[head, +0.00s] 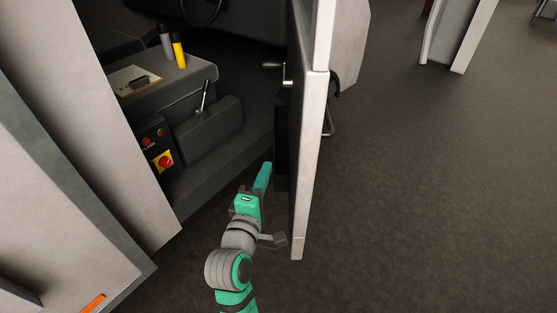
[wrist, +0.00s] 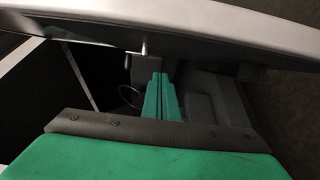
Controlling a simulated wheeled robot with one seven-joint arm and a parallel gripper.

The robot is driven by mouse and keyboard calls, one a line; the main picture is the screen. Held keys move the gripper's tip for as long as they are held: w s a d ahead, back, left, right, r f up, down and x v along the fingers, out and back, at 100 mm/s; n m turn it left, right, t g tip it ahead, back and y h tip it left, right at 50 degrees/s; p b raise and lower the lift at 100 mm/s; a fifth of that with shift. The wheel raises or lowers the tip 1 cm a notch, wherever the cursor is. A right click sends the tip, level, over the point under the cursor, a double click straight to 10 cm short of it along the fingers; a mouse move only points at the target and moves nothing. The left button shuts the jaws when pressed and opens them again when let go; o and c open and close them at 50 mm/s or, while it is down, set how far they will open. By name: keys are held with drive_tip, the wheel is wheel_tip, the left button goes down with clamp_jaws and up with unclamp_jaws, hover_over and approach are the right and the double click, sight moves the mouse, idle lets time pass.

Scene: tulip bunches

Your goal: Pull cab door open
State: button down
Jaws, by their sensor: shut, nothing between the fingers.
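The cab door (head: 311,160) stands ajar in the head view, seen nearly edge-on, with the cab interior showing to its left. My gripper (head: 266,167) is at the inner side of the door, in the doorway, its green fingers shut and empty. In the wrist view the shut fingers (wrist: 162,98) point into the cab, and the pale door edge (wrist: 220,20) runs across the top. An inner door handle (head: 273,65) shows high on the door's inner side. I cannot tell whether my gripper touches the door.
Inside the cab are a console with a clipboard (head: 134,80), a yellow bottle (head: 179,51), a grey bottle (head: 166,43), a lever (head: 204,100) and a red switch (head: 164,161). The pale cab body (head: 90,110) is at left. The floor (head: 430,190) right of the door is clear.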

drive_tip(key=w+d, duration=0.6)
drive_tip(key=w, duration=0.3)
drive_tip(key=shift+w, duration=0.15)
